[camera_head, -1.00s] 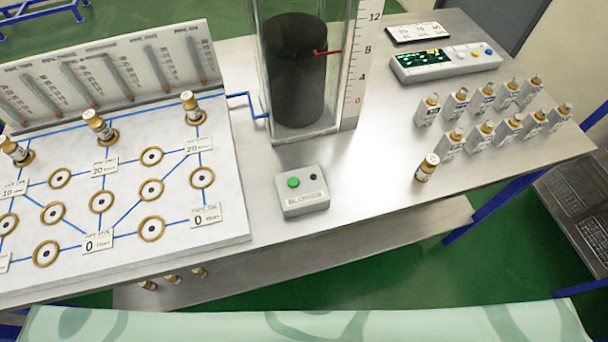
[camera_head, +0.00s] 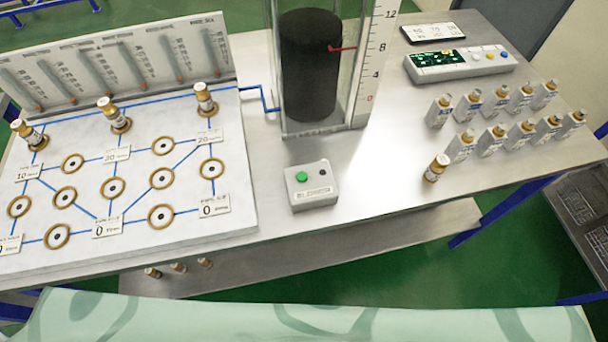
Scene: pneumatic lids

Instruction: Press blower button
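The blower box (camera_head: 312,197) is a small light-grey box on the metal table, in front of the clear column. Its green button (camera_head: 302,177) is on the top face, at the left. A small black dot (camera_head: 322,172) is beside it on the right. Nothing covers the button. Neither of my grippers is in view.
A white board (camera_head: 130,200) with brass-ringed holes and blue lines fills the left. A clear column with a black cylinder (camera_head: 309,65) stands behind the box. Several small bottles (camera_head: 495,105) stand at right, with one gold-capped vial (camera_head: 436,168) nearer. The table (camera_head: 370,190) right of the box is bare.

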